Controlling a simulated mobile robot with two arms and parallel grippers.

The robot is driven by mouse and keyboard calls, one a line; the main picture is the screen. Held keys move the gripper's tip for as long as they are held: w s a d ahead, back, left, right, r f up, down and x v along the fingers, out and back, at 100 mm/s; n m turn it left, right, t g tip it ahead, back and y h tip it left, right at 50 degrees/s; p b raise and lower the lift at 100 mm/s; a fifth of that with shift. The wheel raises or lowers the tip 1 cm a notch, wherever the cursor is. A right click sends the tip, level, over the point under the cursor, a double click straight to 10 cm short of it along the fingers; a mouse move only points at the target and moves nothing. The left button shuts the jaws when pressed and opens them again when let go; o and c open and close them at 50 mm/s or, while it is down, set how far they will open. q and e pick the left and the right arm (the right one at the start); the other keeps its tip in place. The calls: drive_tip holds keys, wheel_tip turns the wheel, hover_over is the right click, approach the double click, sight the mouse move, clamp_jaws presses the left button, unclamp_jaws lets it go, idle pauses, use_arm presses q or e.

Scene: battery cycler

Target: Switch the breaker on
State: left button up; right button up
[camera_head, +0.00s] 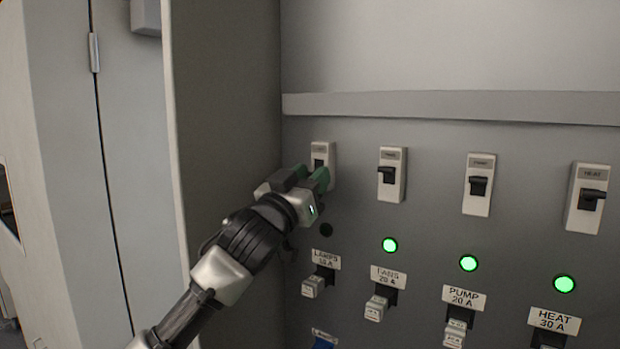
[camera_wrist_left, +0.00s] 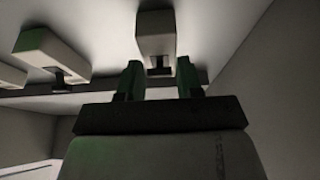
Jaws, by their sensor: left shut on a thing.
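The leftmost breaker (camera_head: 324,150), above the LAMPS 15 A label (camera_head: 326,259), has a pale upright housing on the grey panel. The round indicator (camera_head: 326,229) below it is dark. My left gripper (camera_head: 306,178) is at this breaker, its green fingertips partly covering the housing and lever in the head view. In the left wrist view, the fingers of the gripper (camera_wrist_left: 159,80) stand either side of the breaker's black lever (camera_wrist_left: 160,69), below its pale housing (camera_wrist_left: 155,35). My right gripper is not in view.
Breakers for FANS (camera_head: 392,174), PUMP (camera_head: 480,184) and HEAT (camera_head: 588,199) stand to the right, each above a lit green indicator. Small plugs sit by the lower labels. A side wall (camera_head: 225,110) is close to the left, and a ledge (camera_head: 450,106) runs above.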

use_arm(q)
drive_tip(key=shift+s+r+g+y, duration=0.1)
drive_tip(key=shift+r+g+y, duration=0.2)
drive_tip(key=shift+g+y, duration=0.5)
drive_tip(key=shift+w+r+g+y, duration=0.1)
drive_tip(key=shift+r+g+y, duration=0.35)
drive_tip(key=shift+g, duration=0.6)
drive_tip(key=shift+s+r+g+y, duration=0.1)
drive_tip(key=shift+r+g+y, duration=0.1)
drive_tip(key=shift+g+y, duration=0.65)
drive_tip(key=o, duration=0.9)
drive_tip(key=shift+s+a, duration=0.1)
drive_tip(key=shift+a, duration=0.05)
